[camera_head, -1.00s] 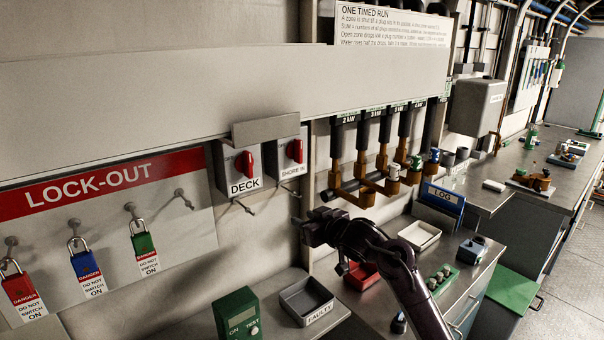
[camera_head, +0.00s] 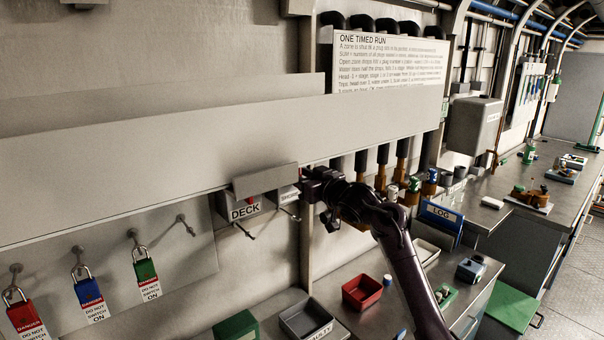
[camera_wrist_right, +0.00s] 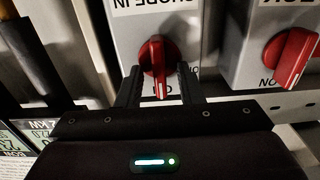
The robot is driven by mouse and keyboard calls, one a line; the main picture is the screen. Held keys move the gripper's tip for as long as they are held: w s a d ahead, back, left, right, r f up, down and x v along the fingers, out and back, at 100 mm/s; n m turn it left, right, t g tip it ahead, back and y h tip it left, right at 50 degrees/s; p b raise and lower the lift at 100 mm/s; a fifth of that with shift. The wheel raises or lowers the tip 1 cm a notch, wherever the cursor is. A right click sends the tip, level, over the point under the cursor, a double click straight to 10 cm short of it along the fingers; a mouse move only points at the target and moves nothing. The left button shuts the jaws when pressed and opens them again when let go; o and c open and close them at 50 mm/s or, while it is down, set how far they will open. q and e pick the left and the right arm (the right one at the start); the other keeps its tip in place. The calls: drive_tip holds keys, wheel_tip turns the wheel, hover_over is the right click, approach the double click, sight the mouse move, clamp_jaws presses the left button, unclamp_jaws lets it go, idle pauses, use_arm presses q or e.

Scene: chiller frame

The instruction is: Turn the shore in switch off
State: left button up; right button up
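The shore in switch (camera_head: 287,194) is a grey box on the wall, mostly hidden in the head view by a grey panel and my right gripper (camera_head: 308,187). In the right wrist view its label is upside down, and its red knob (camera_wrist_right: 159,53) has a white mark pointing down in the picture. My right gripper (camera_wrist_right: 160,86) is open, one finger on each side of the knob's lower part, with small gaps visible. The deck switch (camera_head: 243,208) is just left in the head view; its red knob (camera_wrist_right: 292,58) is at the right in the wrist view. My left gripper is not in view.
A long grey panel (camera_head: 200,150) overhangs the switches. Padlocks hang from hooks on the lock-out board (camera_head: 200,240) at left. Brown-ended plugs hang right of my gripper. A grey tray (camera_head: 307,318) and red tray (camera_head: 362,291) lie below.

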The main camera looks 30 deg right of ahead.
clamp_jaws()
drive_tip(key=shift+f+n, duration=0.1)
drive_tip(key=shift+n, duration=0.2)
drive_tip(key=n+b, duration=0.3)
drive_tip(key=n, duration=0.2)
drive_tip(key=n+b, duration=0.3)
drive_tip(key=n, duration=0.3)
drive_tip(key=n+b, duration=0.3)
drive_tip(key=n, duration=0.3)
drive_tip(key=shift+a+f, duration=0.4)
drive_tip(key=shift+n, duration=0.4)
unclamp_jaws()
